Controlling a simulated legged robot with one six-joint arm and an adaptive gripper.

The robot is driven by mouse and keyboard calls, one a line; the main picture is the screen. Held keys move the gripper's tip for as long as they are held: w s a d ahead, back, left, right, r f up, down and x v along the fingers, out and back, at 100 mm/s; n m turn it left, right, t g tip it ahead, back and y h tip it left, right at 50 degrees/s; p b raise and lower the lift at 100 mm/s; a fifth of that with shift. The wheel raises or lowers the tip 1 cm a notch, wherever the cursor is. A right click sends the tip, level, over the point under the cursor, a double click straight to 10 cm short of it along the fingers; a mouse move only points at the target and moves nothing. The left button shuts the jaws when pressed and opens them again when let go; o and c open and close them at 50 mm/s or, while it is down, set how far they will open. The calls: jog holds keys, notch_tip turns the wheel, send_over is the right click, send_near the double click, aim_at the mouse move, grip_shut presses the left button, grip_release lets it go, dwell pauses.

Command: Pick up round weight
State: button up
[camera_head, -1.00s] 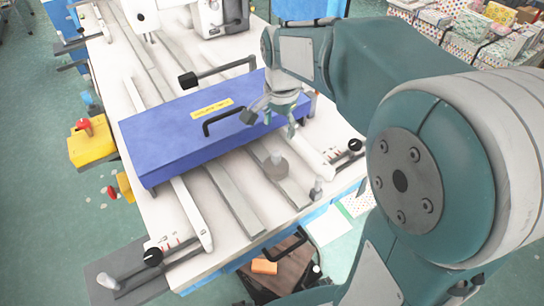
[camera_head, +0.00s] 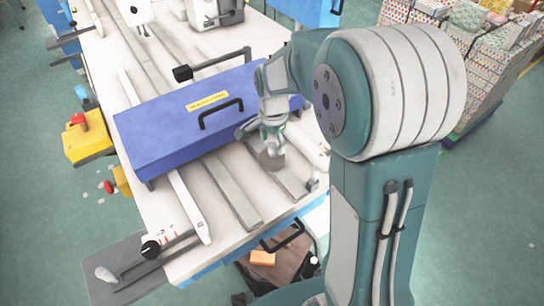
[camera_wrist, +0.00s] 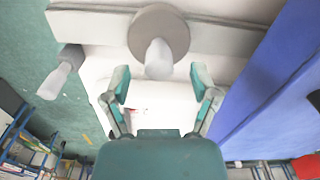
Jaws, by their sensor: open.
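The round weight (camera_head: 271,162) is a grey-brown disc with a pale upright knob. It sits on the white table among the metal rails, in front of the blue box. In the wrist view the round weight (camera_wrist: 174,28) is at the top centre, its knob pointing towards the gap between my fingers. My gripper (camera_head: 273,140) is directly by the weight in the head view and partly covers it. In the wrist view my gripper (camera_wrist: 161,80) has its two teal fingers apart, with nothing between the tips; the knob's end is just beyond them.
The long blue box (camera_head: 165,135) with black handles lies close beside my gripper; its side also fills the right of the wrist view (camera_wrist: 275,75). A grey peg (camera_wrist: 62,72) stands left of the weight. The white table (camera_head: 225,240) ends just in front.

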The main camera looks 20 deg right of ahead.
jog(key=shift+f, duration=0.7)
grip_shut()
jog(key=shift+r, duration=0.1)
